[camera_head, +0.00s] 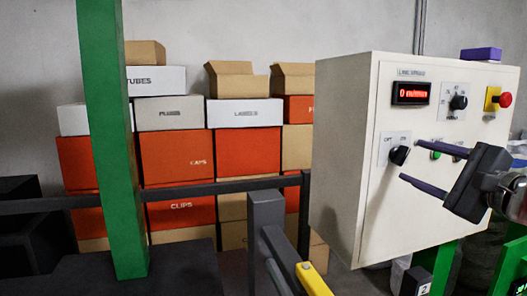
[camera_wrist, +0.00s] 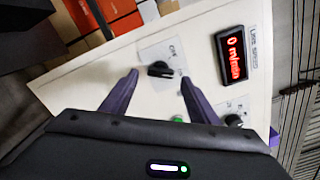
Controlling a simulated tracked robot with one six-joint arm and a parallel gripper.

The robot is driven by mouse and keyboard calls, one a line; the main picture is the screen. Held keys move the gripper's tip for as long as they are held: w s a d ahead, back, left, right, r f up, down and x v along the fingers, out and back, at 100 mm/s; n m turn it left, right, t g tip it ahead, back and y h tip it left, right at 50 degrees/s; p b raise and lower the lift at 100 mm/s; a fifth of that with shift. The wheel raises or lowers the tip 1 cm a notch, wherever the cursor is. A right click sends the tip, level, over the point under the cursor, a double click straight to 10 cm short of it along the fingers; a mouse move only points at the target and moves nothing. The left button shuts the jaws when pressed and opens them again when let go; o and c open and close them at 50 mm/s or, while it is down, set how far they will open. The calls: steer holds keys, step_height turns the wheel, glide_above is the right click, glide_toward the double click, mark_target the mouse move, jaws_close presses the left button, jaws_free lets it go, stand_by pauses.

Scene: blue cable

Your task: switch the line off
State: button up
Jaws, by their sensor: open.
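A black rotary switch (camera_head: 399,155) with OFF and ON marks sits on the lower left of a white control box (camera_head: 340,150). In the wrist view the switch (camera_wrist: 160,69) lies between and beyond my two purple fingertips. Which mark it points to is hard to tell. My gripper (camera_head: 409,160) is open and empty, its fingers reaching from the right toward the switch; I cannot tell whether they touch it. The red display (camera_head: 411,93) reads 0 m/min, and it also shows in the wrist view (camera_wrist: 233,56).
A second black knob (camera_head: 458,102) and a red button on yellow (camera_head: 505,99) are on the same panel. A green button (camera_head: 435,154) is close behind my upper finger. A purple block (camera_head: 481,54) lies on top. A dark rail (camera_head: 230,187) and stacked boxes (camera_head: 178,157) stand left.

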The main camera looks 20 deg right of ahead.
mark_target(404, 160)
steer(key=shift+w, duration=2.05)
steer(key=shift+c, duration=0.2)
steer(key=c, duration=1)
steer(key=shift+f+n, duration=0.1)
steer(key=shift+n, duration=0.2)
steer(key=n, duration=0.5)
steer(key=shift+a, duration=0.1)
steer(key=n, duration=0.6)
steer(key=shift+f, duration=0.15)
steer(key=shift+n, duration=0.3)
